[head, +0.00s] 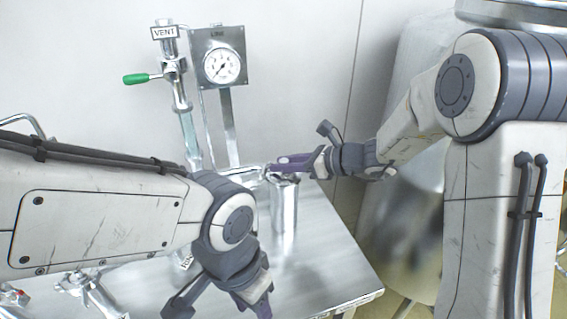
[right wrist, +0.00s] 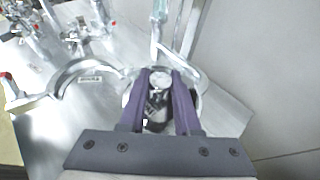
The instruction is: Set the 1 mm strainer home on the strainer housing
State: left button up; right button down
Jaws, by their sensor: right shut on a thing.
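The strainer housing (head: 284,210) appears to be the upright shiny metal cylinder near the right side of the table. My right gripper (head: 279,164) reaches in from the right at the housing's top. In the right wrist view its two purple fingers (right wrist: 161,76) are closed on a small metal part, which I take to be the top of the strainer (right wrist: 160,80). A round metal rim with a dark inside shows below the fingers. How deep the strainer sits is hidden. My left gripper (head: 262,306) hangs low at the front, cut by the picture's edge.
The metal table (head: 325,262) has free room right of the housing. Behind stand a pressure gauge (head: 221,66) and a vent pipe with a green-handled valve (head: 138,78). Fittings stand at front left.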

jog(key=shift+f+b, duration=0.25)
jog(key=shift+b, duration=0.05)
dwell(0.5)
jog(key=c, duration=0.6)
grip_release()
jog(key=shift+o, duration=0.3)
jog(key=v, duration=1)
jog(key=s+a+f+n+g+h, duration=0.2)
jog(key=s+a+n+g, duration=0.2)
jog(key=s+n, duration=0.4)
jog(key=s+a+f+n+g+h, duration=0.25)
jog(key=s+a+n, duration=0.3)
jog(key=s, duration=0.45)
jog(key=s+d+f+n+h, duration=0.2)
jog(key=s+n, duration=0.3)
jog(key=n, duration=0.3)
jog(key=s+d+f+n+h, duration=0.2)
jog(key=s+d+n+h, duration=0.2)
jog(key=n, duration=0.5)
jog(key=shift+s+b, duration=0.4)
jog(key=shift+s, duration=0.15)
